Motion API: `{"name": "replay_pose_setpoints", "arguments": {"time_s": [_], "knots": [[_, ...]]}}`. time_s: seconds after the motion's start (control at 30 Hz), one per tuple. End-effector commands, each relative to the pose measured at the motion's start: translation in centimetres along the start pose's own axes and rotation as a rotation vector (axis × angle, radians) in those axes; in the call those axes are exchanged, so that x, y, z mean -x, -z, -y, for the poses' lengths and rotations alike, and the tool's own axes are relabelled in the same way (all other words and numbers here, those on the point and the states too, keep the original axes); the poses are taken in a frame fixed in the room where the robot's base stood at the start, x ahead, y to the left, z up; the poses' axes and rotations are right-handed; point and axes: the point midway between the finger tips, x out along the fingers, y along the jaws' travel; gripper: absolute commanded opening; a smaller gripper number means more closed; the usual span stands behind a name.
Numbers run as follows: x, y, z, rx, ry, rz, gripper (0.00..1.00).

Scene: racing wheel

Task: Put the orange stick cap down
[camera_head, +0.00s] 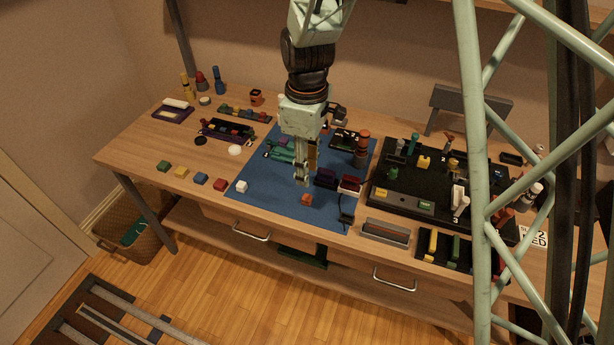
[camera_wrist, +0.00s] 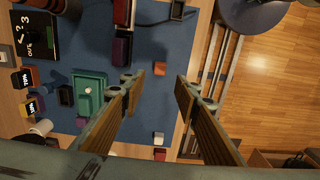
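A small orange block-like piece (camera_head: 307,200), which looks like the orange stick cap, rests on the blue mat (camera_head: 265,190) near its front edge. In the wrist view the orange piece (camera_wrist: 159,69) shows between my fingertips but lower, on the mat, touched by neither finger. My gripper (camera_head: 302,181) points down over the mat, just behind the piece in the head view. In the wrist view my gripper (camera_wrist: 160,76) has its two fingers well apart with nothing between them.
A white cube (camera_head: 241,187) sits on the mat's left corner, with a red cube (camera_head: 219,185) beyond. The black board (camera_head: 405,190) is crowded.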

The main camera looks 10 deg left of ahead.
Motion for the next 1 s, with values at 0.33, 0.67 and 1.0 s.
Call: {"name": "replay_pose_setpoints", "arguments": {"time_s": [0.33,0.67,1.0], "knots": [[1.7,0.0,0.0,0.0,0.0,0.0,0.29],[1.7,0.0,0.0,0.0,0.0,0.0,0.29],[1.9,-0.2,-0.1,-0.004,-0.001,-0.001,0.29]]}}
